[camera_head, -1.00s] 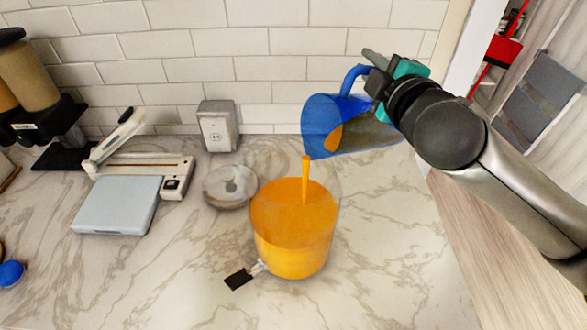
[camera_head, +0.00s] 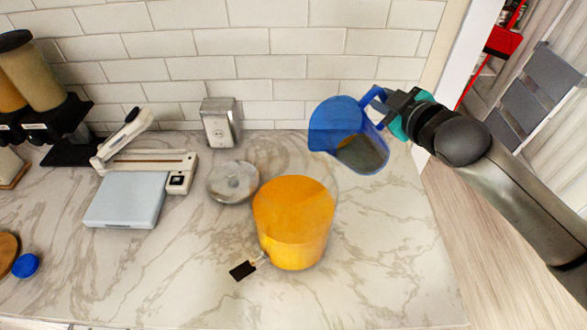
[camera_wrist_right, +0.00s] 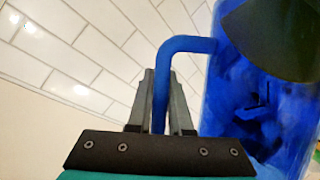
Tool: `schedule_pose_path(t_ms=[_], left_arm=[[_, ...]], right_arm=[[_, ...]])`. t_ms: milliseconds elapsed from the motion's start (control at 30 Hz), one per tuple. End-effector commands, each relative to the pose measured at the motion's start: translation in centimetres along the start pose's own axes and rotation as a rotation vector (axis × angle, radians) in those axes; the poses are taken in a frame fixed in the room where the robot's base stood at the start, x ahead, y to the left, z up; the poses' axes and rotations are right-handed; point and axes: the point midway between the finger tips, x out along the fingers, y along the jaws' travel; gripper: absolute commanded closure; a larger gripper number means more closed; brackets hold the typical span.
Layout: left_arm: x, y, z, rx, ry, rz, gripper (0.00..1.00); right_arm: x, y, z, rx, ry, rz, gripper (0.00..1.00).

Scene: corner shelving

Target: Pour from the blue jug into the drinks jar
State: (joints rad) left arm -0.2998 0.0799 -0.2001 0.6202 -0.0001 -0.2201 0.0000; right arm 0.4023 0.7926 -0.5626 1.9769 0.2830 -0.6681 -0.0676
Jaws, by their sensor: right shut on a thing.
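The blue jug (camera_head: 338,120) is see-through and hangs in the air to the upper right of the drinks jar, tilted only a little, with dark contents low inside. My right gripper (camera_head: 386,103) is shut on its handle, which also shows between the fingers in the right wrist view (camera_wrist_right: 161,95). The drinks jar (camera_head: 294,225) is clear, stands upright on the counter and holds orange liquid nearly to its top. Its tap (camera_head: 244,269) with a black lever points to the lower left. No stream runs between jug and jar. My left gripper is not in view.
A round lid (camera_head: 233,182) lies left of the jar on the marble counter (camera_head: 400,270). A paper trimmer (camera_head: 150,165), a pale blue scale (camera_head: 127,200), a metal box (camera_head: 221,122) and dispensers (camera_head: 35,85) stand further left and back. The counter right of the jar is clear.

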Motion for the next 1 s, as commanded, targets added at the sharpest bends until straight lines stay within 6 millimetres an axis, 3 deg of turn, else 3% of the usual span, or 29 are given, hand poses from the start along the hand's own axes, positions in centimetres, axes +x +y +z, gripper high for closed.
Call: schedule_pose_path(t_ms=[267,600,1000], left_arm=[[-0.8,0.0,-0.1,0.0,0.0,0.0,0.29],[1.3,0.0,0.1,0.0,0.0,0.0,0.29],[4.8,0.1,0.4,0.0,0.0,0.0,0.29]], right_arm=[[1.3,-0.2,3.0,0.161,-0.001,-0.062,1.0],[3.1,-2.1,7.2,0.317,0.004,-0.126,1.0],[4.4,-3.7,10.1,0.452,0.005,-0.182,1.0]])
